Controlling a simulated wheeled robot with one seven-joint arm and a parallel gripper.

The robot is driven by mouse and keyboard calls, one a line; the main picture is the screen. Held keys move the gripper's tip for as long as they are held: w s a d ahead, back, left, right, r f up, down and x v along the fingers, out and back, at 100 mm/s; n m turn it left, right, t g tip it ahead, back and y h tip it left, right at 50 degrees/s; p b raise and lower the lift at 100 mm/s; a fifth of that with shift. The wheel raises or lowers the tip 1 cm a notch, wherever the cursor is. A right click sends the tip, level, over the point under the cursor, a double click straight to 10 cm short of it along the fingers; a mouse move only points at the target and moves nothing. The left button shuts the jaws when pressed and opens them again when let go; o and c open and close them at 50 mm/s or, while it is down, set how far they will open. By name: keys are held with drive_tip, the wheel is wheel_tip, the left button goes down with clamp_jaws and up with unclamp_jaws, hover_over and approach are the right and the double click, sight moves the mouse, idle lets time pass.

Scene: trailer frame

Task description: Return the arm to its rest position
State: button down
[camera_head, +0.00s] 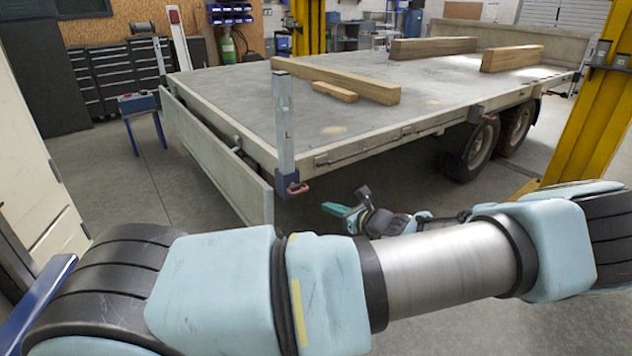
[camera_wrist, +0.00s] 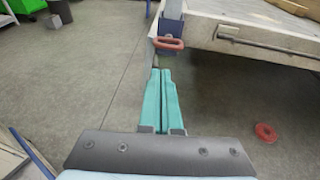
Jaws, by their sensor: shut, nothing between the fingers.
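My gripper (camera_wrist: 163,76) shows in the wrist view with its two teal fingers pressed together and nothing between them. In the head view my gripper (camera_head: 336,209) is small, beyond my arm, and points left below the trailer's near corner. My arm (camera_head: 445,266) stretches across the bottom of the head view, with pale blue covers and a bare metal section. The trailer (camera_head: 222,82) stands behind it with its flatbed level. In the wrist view the fingers point toward the corner post (camera_wrist: 172,12) and its red handle (camera_wrist: 168,43); I cannot tell the exact gap.
Wooden beams (camera_head: 335,79) lie on the trailer bed. The lowered side board (camera_head: 214,152) hangs at the left. A yellow lift post (camera_head: 590,120) stands at right, a blue stand (camera_head: 140,115) at left. A red ring (camera_wrist: 265,132) lies on the floor. Grey floor is open left of the trailer.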

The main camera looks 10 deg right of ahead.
drive_tip(key=s+a+r+n+g+p, duration=0.2)
drive_tip(key=s+a+n+g, duration=0.2)
drive_tip(key=a+n+g, duration=0.4)
drive_tip(key=s+a+r+n+g+p, duration=0.25)
drive_tip(key=a+n, duration=0.35)
drive_tip(key=a, duration=0.3)
drive_tip(key=s+a+r+n+h+p, duration=0.1)
drive_tip(key=s+a+r+n+h, duration=0.1)
drive_tip(key=r+n, duration=0.3)
drive_tip(key=s+a+r+n+h+p, duration=0.1)
drive_tip(key=s+a+r+n+h, duration=0.1)
drive_tip(key=r, duration=0.6)
drive_tip(key=s+a+r+n+g+h+p, duration=0.1)
drive_tip(key=s+a+r+n+h, duration=0.1)
drive_tip(key=s+r+n, duration=0.3)
wheel_tip(320, 180, up, 2)
drive_tip(key=n+h, duration=0.1)
drive_tip(key=n, duration=0.1)
drive_tip(key=shift+s+a+n+h, duration=0.2)
drive_tip(key=shift+a+n+h, duration=0.1)
drive_tip(key=shift+h, duration=0.1)
